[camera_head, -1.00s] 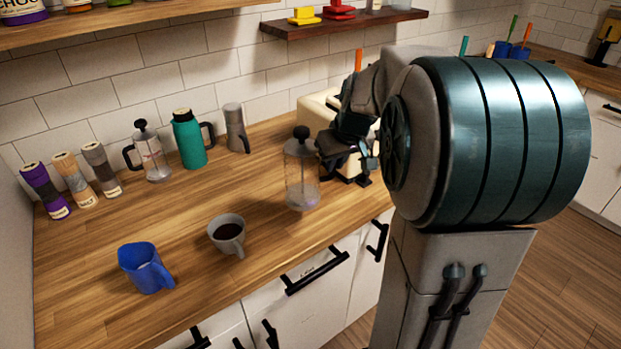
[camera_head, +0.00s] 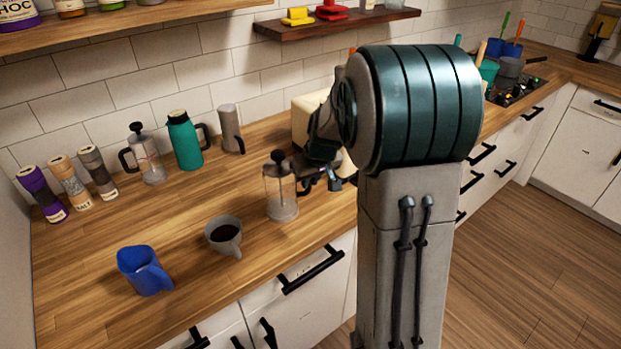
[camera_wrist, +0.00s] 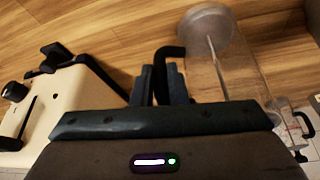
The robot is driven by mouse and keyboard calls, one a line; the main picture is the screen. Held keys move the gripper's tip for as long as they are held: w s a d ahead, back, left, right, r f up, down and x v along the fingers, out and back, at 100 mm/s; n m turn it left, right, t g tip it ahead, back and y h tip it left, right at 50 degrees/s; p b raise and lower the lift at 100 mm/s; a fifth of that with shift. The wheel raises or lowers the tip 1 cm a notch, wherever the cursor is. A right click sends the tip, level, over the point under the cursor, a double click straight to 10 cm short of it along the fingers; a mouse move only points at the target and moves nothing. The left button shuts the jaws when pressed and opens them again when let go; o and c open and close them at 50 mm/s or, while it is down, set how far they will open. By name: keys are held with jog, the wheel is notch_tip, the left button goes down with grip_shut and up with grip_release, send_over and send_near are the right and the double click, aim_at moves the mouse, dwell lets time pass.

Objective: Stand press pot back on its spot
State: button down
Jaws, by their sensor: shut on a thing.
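A clear glass press pot (camera_head: 279,188) with a black knob is upright near the counter's front edge, right of the cup of coffee. My gripper (camera_head: 325,174) is at its right side, partly hidden by my arm. In the wrist view my gripper's two fingers (camera_wrist: 161,84) are shut on the pot's black handle (camera_wrist: 168,52); the glass body (camera_wrist: 221,72) and its round grey end show to the right. I cannot tell whether the pot's base touches the counter (camera_head: 190,285).
A second press pot (camera_head: 148,158), a teal flask (camera_head: 185,143) and a grey pot (camera_head: 230,130) stand along the wall. A coffee cup (camera_head: 223,236) and a blue mug (camera_head: 143,270) stand left of the held pot. A cream appliance (camera_head: 305,118) is behind my gripper.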

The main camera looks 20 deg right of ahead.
jog(key=shift+f, duration=0.1)
jog(key=c, duration=1.4)
grip_release()
jog(key=shift+c, duration=0.2)
jog(key=a+b+v, duration=0.1)
jog(key=b+v, duration=0.1)
jog(key=v, duration=1)
jog(key=s+a+f, duration=0.2)
jog(key=s, duration=0.5)
jog(key=s+a+f+m+g, duration=0.1)
jog(key=s+a+f, duration=0.1)
jog(key=s, duration=0.5)
jog(key=s+a+f, duration=0.1)
jog(key=s+a, duration=0.2)
jog(key=s, duration=0.5)
jog(key=shift+f+g+h, duration=0.3)
jog(key=shift+f, duration=0.1)
